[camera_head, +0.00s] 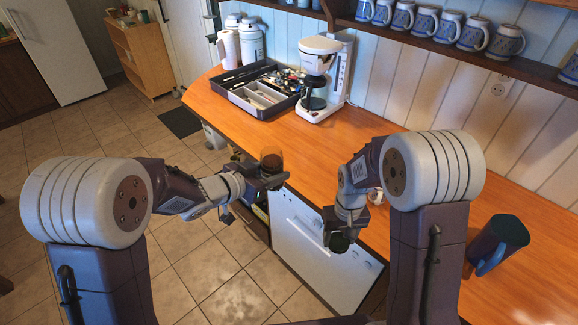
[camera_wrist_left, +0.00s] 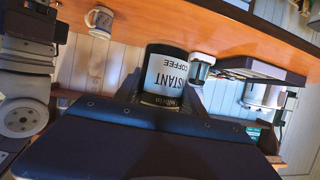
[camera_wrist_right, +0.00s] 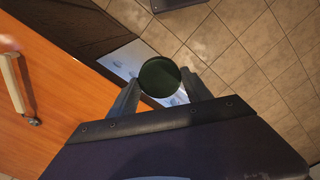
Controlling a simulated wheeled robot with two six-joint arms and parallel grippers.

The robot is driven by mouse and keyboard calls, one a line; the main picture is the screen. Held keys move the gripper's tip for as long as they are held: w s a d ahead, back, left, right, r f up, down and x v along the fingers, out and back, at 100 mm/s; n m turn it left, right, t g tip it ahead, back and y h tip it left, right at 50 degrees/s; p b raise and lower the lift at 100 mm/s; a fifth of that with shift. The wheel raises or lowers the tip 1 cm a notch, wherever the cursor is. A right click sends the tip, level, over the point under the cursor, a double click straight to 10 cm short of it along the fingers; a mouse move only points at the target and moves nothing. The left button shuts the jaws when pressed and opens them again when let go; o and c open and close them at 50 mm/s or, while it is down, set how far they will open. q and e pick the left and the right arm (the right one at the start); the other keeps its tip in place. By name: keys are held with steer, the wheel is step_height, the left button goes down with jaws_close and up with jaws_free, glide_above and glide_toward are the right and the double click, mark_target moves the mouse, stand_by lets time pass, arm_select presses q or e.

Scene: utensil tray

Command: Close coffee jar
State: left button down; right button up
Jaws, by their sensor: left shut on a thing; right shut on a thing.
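The coffee jar (camera_head: 271,161) is held by my left gripper (camera_head: 266,180) in front of the counter edge. In the left wrist view the jar (camera_wrist_left: 165,76) shows a white "INSTANT COFFEE" label between the fingers. My right gripper (camera_head: 341,232) is shut on a dark green round lid (camera_head: 339,243), to the right of the jar and apart from it. In the right wrist view the lid (camera_wrist_right: 160,77) sits between the fingertips, its round face toward the camera. The jar's mouth is too small to make out in the head view.
The orange counter (camera_head: 245,130) has clear room in the middle. A utensil tray (camera_head: 262,108) and a white coffee maker (camera_head: 324,75) stand at its back. A large dark mug (camera_head: 497,244) is at the right. A white mug (camera_wrist_left: 100,19) is near my right arm.

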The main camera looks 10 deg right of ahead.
arm_select(q)
steer(key=s+a+r+m+h, duration=0.1)
steer(key=s+a, duration=0.2)
steer(key=a, duration=0.2)
steer(key=shift+s+a+r+g, duration=0.35)
steer(key=shift+r+g, duration=0.05)
